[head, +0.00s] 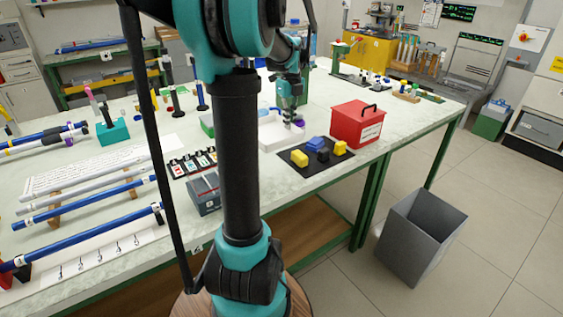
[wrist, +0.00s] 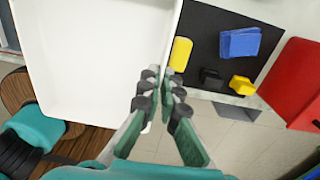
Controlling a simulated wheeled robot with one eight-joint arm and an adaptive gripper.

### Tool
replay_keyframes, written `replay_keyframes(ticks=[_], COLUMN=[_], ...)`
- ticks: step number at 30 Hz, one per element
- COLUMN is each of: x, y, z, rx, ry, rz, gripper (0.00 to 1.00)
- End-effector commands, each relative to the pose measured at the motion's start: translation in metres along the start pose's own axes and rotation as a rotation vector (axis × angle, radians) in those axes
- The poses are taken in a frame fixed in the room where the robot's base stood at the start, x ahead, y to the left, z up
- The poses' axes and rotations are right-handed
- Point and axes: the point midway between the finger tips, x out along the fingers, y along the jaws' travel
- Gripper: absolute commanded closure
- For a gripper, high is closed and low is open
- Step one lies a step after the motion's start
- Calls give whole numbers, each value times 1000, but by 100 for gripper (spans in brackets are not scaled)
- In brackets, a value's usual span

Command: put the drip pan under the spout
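The drip pan appears to be the white, shallow, open tray (head: 281,141) in the middle of the workbench, near its front edge. It fills much of the left of the wrist view (wrist: 85,60) and looks empty. My gripper (head: 291,119) is at the pan's right side. In the wrist view its fingers (wrist: 162,86) are close together, one on each side of the pan's right wall, and look shut on it. The pan appears a little above the bench; its underside is hidden. I cannot make out the spout; my arm hides part of the bench behind.
A black mat (head: 316,160) with yellow, blue and black blocks lies right of the pan. A red box (head: 357,124) stands beyond it. A grey box (head: 204,194) and a row of small cards (head: 192,162) are to the left. A grey bin (head: 421,237) stands on the floor.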

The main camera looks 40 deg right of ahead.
Motion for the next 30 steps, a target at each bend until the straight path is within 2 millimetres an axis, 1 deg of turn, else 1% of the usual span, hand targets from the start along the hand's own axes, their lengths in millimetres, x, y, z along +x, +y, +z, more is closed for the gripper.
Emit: replay_keyframes(ticks=[1, 3, 9, 12, 15, 20, 27, 30], x=[14, 31, 79, 99, 113, 124, 154, 159], y=[0, -1, -1, -1, -2, -1, -2, -2], z=[0, 0, 0, 0, 0, 0, 0, 0], rx=[-1, -1, -2, -3, -3, -3, -3, -3], ry=[0, 0, 0, 0, 0, 0, 0, 0], rz=[0, 0, 0, 0, 0, 0, 0, 0], gripper=[100, 100, 100, 100, 100, 100, 100, 100])
